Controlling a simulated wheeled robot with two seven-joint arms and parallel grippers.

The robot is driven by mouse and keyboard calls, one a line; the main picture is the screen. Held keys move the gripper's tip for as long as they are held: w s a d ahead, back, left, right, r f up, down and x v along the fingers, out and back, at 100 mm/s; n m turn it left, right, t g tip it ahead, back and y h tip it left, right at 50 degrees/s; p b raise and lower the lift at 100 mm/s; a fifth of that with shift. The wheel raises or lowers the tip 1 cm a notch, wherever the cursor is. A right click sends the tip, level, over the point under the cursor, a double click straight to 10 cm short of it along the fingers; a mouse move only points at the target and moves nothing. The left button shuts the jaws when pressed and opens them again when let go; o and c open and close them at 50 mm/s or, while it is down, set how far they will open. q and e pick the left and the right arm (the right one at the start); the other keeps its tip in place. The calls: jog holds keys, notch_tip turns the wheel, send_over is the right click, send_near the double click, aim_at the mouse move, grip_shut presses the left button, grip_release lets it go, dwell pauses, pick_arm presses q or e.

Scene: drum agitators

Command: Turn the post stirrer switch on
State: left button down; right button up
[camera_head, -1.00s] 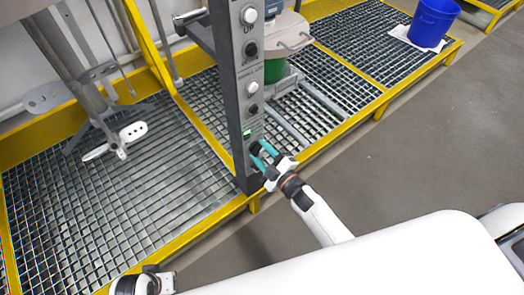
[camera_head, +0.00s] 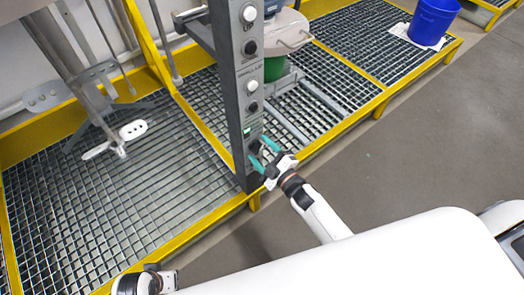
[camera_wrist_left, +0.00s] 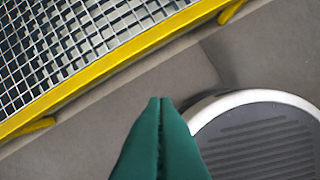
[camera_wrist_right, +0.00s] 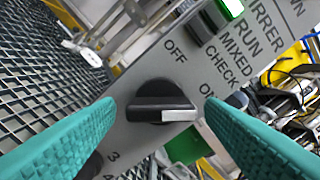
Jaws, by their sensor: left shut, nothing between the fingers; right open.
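The grey post (camera_head: 228,100) stands upright with buttons and knobs down its face. Its black stirrer switch (camera_wrist_right: 160,102) shows large in the right wrist view, between OFF and ON labels. Its pale pointer faces right, toward ON. A bright green lamp (camera_wrist_right: 232,8) shows above it. My right gripper (camera_head: 264,153) is at the low end of the post. Its teal fingers are open, one on each side of the switch, with gaps visible in the right wrist view. My left gripper (camera_wrist_left: 160,100) is shut and empty over the floor, away from the post.
Yellow-edged grating (camera_head: 120,190) lies behind and beside the post. A stirrer shaft with paddles (camera_head: 120,138) is at left. A green drum (camera_head: 274,68) stands behind the post, and a blue bucket (camera_head: 433,22) at back right. The grey floor (camera_head: 450,120) is clear.

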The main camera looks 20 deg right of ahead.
pick_arm(q)
jog(key=f, duration=0.2)
jog(key=s+f+p, duration=0.1)
jog(key=f, duration=0.1)
jog(key=shift+f, duration=0.3)
pick_arm(e)
jog(key=v, duration=1.2)
pick_arm(q)
jog(key=shift+w, duration=0.1)
pick_arm(e)
jog(key=shift+w, duration=0.1)
